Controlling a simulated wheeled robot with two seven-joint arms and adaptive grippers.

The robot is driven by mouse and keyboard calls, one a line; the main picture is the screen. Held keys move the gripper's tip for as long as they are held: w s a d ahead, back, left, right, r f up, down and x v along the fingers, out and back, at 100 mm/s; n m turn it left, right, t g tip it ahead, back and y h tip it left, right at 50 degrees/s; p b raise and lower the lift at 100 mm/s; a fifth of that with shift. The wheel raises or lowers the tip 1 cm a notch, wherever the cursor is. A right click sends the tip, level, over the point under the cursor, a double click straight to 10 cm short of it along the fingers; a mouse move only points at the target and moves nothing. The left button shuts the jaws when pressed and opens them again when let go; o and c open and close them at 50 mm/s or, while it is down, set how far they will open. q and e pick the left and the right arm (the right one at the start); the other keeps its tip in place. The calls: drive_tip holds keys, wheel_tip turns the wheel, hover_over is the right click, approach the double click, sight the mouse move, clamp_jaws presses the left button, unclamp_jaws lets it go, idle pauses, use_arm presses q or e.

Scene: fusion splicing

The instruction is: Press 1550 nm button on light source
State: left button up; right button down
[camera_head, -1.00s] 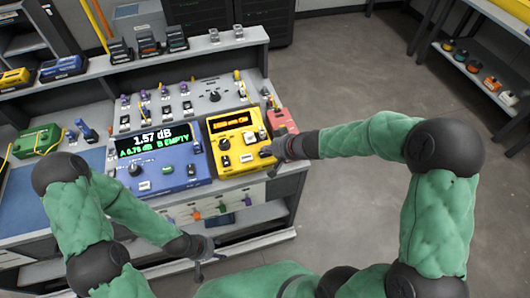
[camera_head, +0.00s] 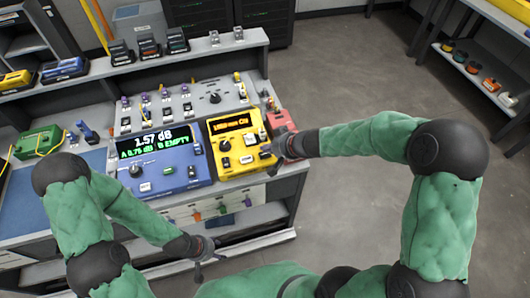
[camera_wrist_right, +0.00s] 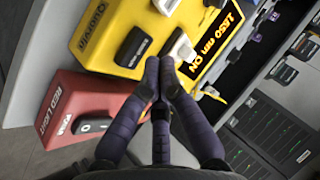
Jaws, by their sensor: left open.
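The yellow light source (camera_head: 233,165) stands on the bench, right of the blue meter. My left gripper (camera_head: 208,257) is open and empty, low in front of the bench, away from the light source.
The blue meter (camera_head: 168,176) with a lit display stands to the left. A red device labelled RED LIGHT (camera_wrist_right: 85,105) sits directly beside the light source. A grey panel with several connectors (camera_head: 188,100) lies behind. The floor on the right is clear.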

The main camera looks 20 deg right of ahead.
sight(268, 155)
drive_tip(key=shift+r+p, duration=1.85)
drive_tip(key=shift+r, duration=0.7)
drive_tip(key=shift+f, duration=0.1)
